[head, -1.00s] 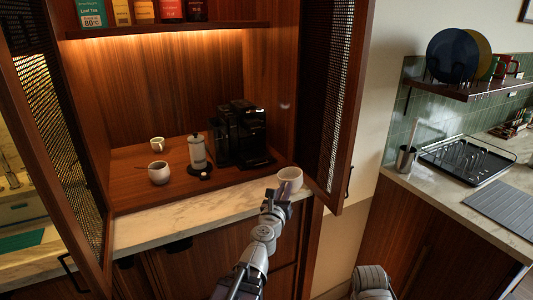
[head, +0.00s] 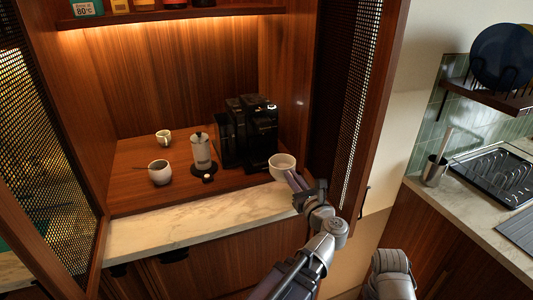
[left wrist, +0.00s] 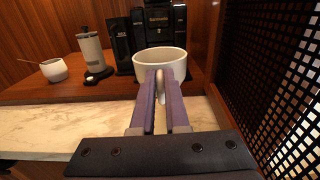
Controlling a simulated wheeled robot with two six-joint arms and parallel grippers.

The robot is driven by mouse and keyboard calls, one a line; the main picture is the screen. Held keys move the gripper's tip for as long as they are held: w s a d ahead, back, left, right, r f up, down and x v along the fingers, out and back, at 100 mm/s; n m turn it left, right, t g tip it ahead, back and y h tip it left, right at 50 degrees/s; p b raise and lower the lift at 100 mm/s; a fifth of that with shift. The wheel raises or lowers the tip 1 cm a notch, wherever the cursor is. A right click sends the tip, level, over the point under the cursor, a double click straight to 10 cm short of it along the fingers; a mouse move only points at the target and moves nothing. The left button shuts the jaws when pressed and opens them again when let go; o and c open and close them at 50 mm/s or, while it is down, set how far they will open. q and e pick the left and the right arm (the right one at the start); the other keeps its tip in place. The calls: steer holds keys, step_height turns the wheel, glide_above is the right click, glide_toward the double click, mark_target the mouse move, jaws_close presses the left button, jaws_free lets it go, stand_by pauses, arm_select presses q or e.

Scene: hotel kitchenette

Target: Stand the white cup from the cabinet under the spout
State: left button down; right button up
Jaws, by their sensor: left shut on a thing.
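The white cup (head: 282,164) is held upright at the right front of the open cabinet; it also shows in the left wrist view (left wrist: 152,62). My left gripper (head: 294,181) is shut on its handle (left wrist: 160,84), with one finger on each side. The black coffee machine (head: 262,135) stands just behind and to the left of the cup. The cup hides part of the machine's lower front in the left wrist view. The spout is not clearly seen. My right gripper is not in view; a grey arm part of mine shows at the bottom right.
A white-and-black press pot (head: 201,152), a round pale pot with a spoon (head: 160,172) and a small mug (head: 163,137) stand left of the machine. The open mesh door (head: 352,110) is close on the right. The marble ledge (head: 200,218) in front is clear.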

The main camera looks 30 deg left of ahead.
mark_target(278, 158)
arm_select(q)
steer(key=x, duration=1.3)
steer(key=shift+w+a, duration=0.15)
steer(key=w+a, duration=0.1)
steer(key=w+a+f+b, duration=0.1)
steer(key=a, duration=0.1)
steer(key=shift+w+a+f, duration=0.1)
steer(key=shift+w+f, duration=0.1)
steer(key=shift+w, duration=0.15)
steer(key=shift+f+b, duration=0.2)
steer(key=shift+b, duration=0.2)
steer(key=shift+r, duration=0.15)
steer(key=c, duration=0.9)
jaws_free()
